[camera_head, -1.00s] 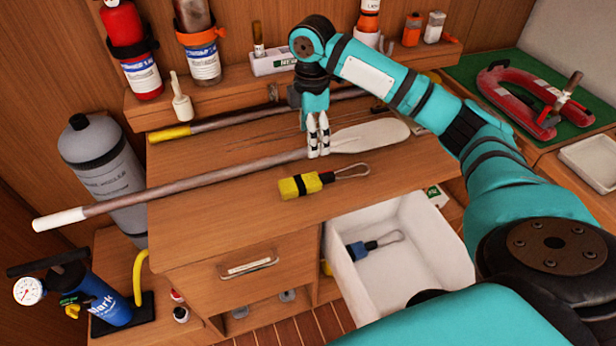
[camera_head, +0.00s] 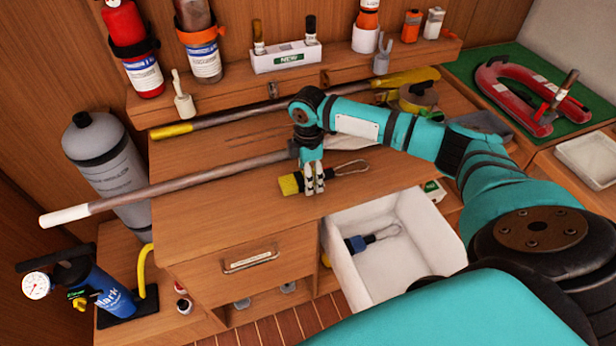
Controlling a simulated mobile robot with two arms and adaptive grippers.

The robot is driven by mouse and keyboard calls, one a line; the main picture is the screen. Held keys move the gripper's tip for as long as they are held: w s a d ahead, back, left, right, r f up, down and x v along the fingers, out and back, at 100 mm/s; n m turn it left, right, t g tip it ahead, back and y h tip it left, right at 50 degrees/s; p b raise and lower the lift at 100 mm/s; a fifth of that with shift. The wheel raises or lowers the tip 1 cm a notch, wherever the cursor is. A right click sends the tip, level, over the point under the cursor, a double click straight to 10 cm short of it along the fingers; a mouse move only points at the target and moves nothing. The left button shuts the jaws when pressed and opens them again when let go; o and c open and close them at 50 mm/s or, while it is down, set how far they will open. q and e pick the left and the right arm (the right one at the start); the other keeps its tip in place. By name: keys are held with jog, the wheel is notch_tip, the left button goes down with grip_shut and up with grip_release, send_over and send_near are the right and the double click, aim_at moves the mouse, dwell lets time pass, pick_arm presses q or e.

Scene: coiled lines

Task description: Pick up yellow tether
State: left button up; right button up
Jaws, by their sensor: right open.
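The yellow tether (camera_head: 290,185) is a small yellow block with a dark band and a wire loop (camera_head: 351,168) on its right. It lies on the wooden worktop near the front edge. My right gripper (camera_head: 315,190) points down in front of the tether's middle and hides part of it. Its jaws are open. I cannot tell whether the fingers touch the tether. My left gripper is not in view.
A long paddle (camera_head: 185,186) lies across the worktop behind the gripper, and a yellow-ended pole (camera_head: 235,115) lies further back. An open white drawer (camera_head: 428,233) below right holds a blue tether (camera_head: 357,244). The worktop's left front is clear.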

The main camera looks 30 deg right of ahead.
jog(key=c, duration=1.5)
grip_shut()
jog(key=shift+r, duration=0.15)
